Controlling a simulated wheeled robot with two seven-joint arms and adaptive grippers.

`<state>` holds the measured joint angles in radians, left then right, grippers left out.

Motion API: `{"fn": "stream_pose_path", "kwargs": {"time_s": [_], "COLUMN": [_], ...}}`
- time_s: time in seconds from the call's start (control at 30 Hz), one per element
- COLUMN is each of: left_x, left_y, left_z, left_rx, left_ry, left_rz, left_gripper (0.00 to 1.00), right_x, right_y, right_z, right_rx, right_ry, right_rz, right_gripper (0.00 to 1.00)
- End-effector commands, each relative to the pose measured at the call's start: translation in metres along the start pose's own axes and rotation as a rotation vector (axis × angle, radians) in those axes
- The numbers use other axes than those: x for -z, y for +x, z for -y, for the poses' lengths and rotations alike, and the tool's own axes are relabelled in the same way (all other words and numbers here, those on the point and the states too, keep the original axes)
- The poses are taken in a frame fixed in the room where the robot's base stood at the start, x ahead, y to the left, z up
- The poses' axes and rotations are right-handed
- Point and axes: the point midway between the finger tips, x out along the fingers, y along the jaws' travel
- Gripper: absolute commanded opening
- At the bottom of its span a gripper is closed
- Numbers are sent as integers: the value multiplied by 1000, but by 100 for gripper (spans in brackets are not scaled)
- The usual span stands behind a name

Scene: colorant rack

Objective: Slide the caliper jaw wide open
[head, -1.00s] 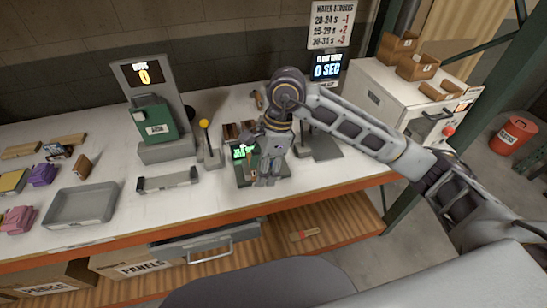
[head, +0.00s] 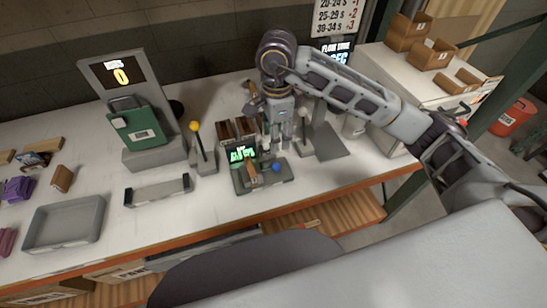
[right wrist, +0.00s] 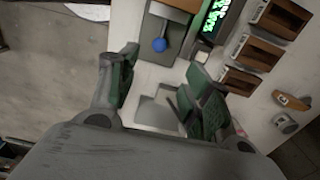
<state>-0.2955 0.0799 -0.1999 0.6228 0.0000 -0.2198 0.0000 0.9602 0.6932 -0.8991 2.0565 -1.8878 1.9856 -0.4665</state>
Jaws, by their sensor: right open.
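The caliper device (head: 262,178) is a dark grey block with a lit green display (head: 242,155), standing near the table's front edge. A blue ball knob (head: 277,168) sits at its right side, beside a brown piece (head: 252,175). I cannot tell how far the jaw stands open. In the right wrist view the blue knob (right wrist: 160,45) and green display (right wrist: 218,18) show beyond the fingers. My left gripper is out of view.
A yellow-knobbed lever (head: 195,127) and a grey cradle (head: 157,191) stand left of the device. A white-knobbed lever (head: 303,113) stands close right of my gripper. Brown blocks (head: 225,132) stand behind the display. A grey tray (head: 63,222) lies far left.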

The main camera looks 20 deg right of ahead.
Motion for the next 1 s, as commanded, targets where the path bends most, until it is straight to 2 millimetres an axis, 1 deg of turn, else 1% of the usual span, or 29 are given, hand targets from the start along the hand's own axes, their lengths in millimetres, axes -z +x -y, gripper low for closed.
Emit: {"fn": "stream_pose_path", "kwargs": {"time_s": [0.4,0.57,0.77,1.0], "left_x": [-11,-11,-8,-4], "left_y": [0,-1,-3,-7], "left_z": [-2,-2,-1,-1], "left_rx": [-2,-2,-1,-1], "left_ry": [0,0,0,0], "left_rz": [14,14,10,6], "left_gripper": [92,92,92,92], "right_x": [0,0,0,0], "right_y": [0,4,17,43], "right_z": [0,0,0,0], "right_rx": [0,-1,-2,-3], "right_ry": [0,0,0,1], "right_rz": [-1,0,-1,-1], "right_gripper": [50,50,50,50]}}
